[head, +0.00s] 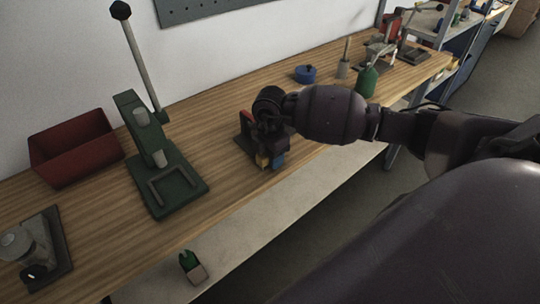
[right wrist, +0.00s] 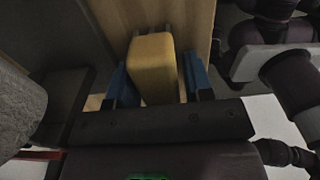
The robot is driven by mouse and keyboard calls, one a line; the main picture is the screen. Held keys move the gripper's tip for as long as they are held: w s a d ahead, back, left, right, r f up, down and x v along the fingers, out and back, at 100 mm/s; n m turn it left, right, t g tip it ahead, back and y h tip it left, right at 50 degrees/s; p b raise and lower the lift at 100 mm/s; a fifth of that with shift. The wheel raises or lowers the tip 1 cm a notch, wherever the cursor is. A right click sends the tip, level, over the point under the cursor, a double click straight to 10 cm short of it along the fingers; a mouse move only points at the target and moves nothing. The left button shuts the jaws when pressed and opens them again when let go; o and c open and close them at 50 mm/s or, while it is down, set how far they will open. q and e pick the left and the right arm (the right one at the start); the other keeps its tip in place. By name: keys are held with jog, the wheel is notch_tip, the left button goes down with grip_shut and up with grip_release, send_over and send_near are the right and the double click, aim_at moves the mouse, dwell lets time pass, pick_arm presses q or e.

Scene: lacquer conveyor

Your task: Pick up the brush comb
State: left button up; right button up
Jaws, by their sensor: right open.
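My right gripper (head: 266,158) reaches down over the front edge of the wooden bench. In the right wrist view its blue fingers (right wrist: 156,85) are open. A yellow block with rounded edges (right wrist: 153,62) sits between them, with a narrow gap at the sides. In the head view only a small yellow part (head: 262,161) shows beside the fingers; my wrist hides the rest. My left gripper is not in view.
A green lever press (head: 165,185) and a red bin (head: 75,147) stand to the left on the wooden bench (head: 215,125). A red and dark object (head: 246,121) is close behind my gripper. A small green and grey item (head: 192,267) lies on the pale lower strip (head: 255,210).

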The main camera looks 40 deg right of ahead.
jog(key=c, duration=0.7)
jog(key=shift+r, duration=0.55)
jog(key=shift+r+p, duration=0.65)
jog(key=shift+r, duration=8.85)
